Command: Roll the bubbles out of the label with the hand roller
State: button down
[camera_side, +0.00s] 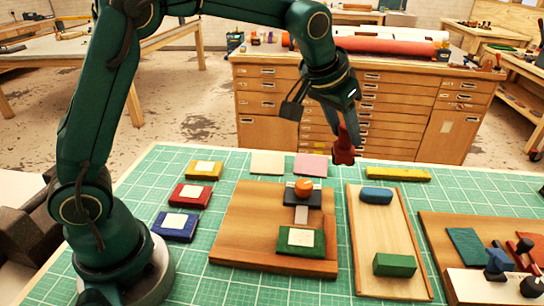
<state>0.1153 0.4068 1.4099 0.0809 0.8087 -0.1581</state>
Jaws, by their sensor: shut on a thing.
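My gripper (342,127) is shut on a small red tool (344,154) and holds it in the air above the back of the green mat. The picture is too small to tell whether the tool is the hand roller. A green block (287,246) with a pale label (301,238) lies at the front of a wooden board (240,222). My gripper is above and behind it, well apart. Behind the block stand a pale strip (301,215) and a dark block (290,198) with an orange knob (304,186). Bubbles in the label cannot be made out.
Yellow (204,170), red (191,196) and blue (175,226) labelled blocks lie left of the board. A wooden tray (372,228) holds a blue piece (376,195) and a green block (394,264). Another board (436,232) with tools is at right. Bare mat (490,191) shows at back right.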

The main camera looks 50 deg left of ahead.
jog(key=shift+s+a+f+n, duration=0.15)
jog(key=shift+f+n, duration=0.15)
jog(key=shift+n, duration=0.1)
jog(key=s+d, duration=0.7)
jog(key=s, duration=0.4)
jog(key=shift+m, duration=0.4)
jog(key=shift+a+f, duration=0.15)
jog(key=shift+f, duration=1.55)
jog(key=shift+a+f, duration=0.15)
jog(key=shift+f, duration=1.55)
jog(key=shift+a+f, duration=0.2)
jog(key=shift+f, duration=0.6)
jog(key=shift+s+a+f, duration=0.1)
jog(key=shift+s+a, duration=1.8)
jog(key=shift+s, duration=0.05)
jog(key=shift+w+d, duration=1.95)
jog(key=shift+d, duration=0.05)
jog(key=shift+w+d+r, duration=0.1)
jog(key=shift+w+r, duration=0.05)
jog(key=shift+r, duration=0.05)
notch_tip(320, 180, up, 8)
